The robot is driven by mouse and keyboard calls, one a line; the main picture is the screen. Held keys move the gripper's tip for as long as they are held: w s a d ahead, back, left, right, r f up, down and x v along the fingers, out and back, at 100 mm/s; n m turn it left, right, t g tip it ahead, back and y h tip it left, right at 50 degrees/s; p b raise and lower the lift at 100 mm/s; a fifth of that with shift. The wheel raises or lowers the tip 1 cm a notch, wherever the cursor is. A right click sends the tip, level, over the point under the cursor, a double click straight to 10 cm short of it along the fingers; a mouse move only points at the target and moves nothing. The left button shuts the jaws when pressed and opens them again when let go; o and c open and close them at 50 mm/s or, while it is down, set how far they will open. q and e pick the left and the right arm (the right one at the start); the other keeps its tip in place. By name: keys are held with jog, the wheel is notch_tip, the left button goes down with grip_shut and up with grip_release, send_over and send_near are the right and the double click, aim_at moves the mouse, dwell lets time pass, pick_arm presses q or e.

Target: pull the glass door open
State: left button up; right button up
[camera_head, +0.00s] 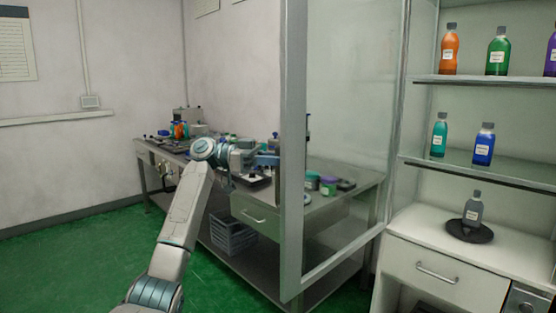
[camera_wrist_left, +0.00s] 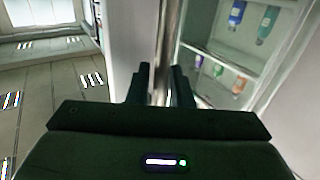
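The glass door (camera_head: 350,130) stands swung out from the left side of the shelf cabinet, with its grey frame edge (camera_head: 292,210) toward me. My left gripper (camera_head: 272,160) is at the left side of that frame edge, about mid-height. In the left wrist view its two dark fingers (camera_wrist_left: 160,92) stand either side of a narrow upright grey bar of the door (camera_wrist_left: 165,50), which fills the gap between them. Whether this bar is a handle or the frame edge is unclear. The fingertips are partly hidden in the head view. My right gripper is not in view.
The cabinet shelves (camera_head: 480,82) hold several coloured bottles. A grey bottle (camera_head: 473,208) stands on a dark round plate above a white drawer (camera_head: 440,262). A metal workbench (camera_head: 250,215) with small items stands behind the door and my left arm. Green floor (camera_head: 80,260) is clear at left.

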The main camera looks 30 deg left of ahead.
pick_arm(q)
jog(key=shift+o, duration=0.7)
jog(key=b+v, duration=0.1)
jog(key=v, duration=1)
